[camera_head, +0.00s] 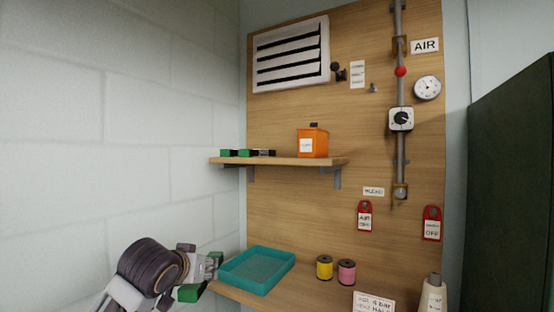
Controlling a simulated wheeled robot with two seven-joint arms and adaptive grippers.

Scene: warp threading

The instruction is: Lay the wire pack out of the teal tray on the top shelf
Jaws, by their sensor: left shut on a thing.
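My left gripper (205,270) comes in from the lower left and is at the left end of the teal tray (232,280). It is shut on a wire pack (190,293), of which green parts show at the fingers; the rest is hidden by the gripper. The pack is beside the tray's left edge, and I cannot tell whether it touches the tray. The visible floor of the tray looks empty. The top shelf (290,161) is a wooden board on brackets, above the tray. My right gripper is not in view.
Several small green and dark packs (247,153) lie on the shelf's left part, left of an orange box (313,142). Yellow (324,268) and pink (346,272) spools stand right of the tray. A pale bottle (433,295) stands at the lower right. A wall is close on the left.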

